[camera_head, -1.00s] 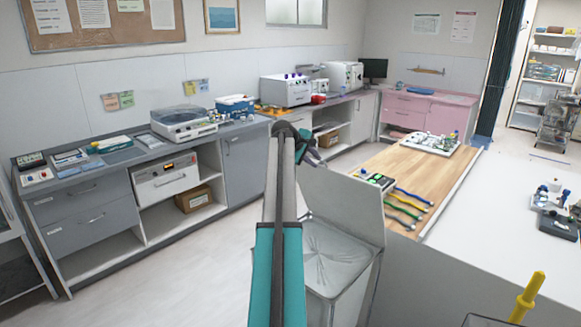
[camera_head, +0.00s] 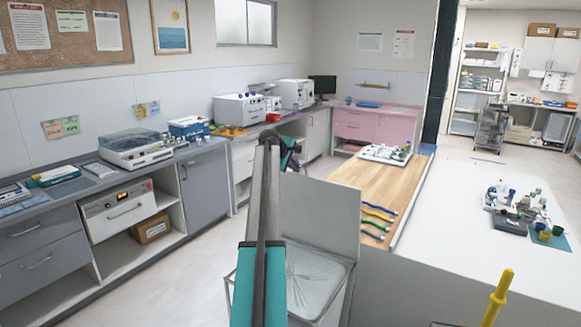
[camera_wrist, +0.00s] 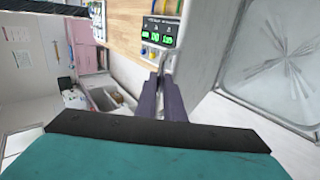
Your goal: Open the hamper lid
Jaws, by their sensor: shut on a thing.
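The hamper (camera_head: 349,296) is a pale bin with a crumpled grey liner (camera_head: 312,277) visible inside. Its lid (camera_head: 322,214) stands raised, nearly upright, at the back of the opening. In the wrist view the lid (camera_wrist: 208,40) is a grey panel beside my fingers, with the lined opening (camera_wrist: 280,70) to the right. My gripper (camera_head: 291,150) is at the lid's top left corner, partly hidden by my arm. In the wrist view my gripper (camera_wrist: 163,88) has its dark fingers closed around a thin grey handle-like part (camera_wrist: 166,63) at the lid.
A wooden-topped counter (camera_head: 345,187) with coloured strips (camera_head: 374,225) stands right behind the lid. A white table surface (camera_head: 455,235) fills the right. Grey cabinets (camera_head: 205,195) line the left wall. The floor (camera_head: 195,265) between is clear.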

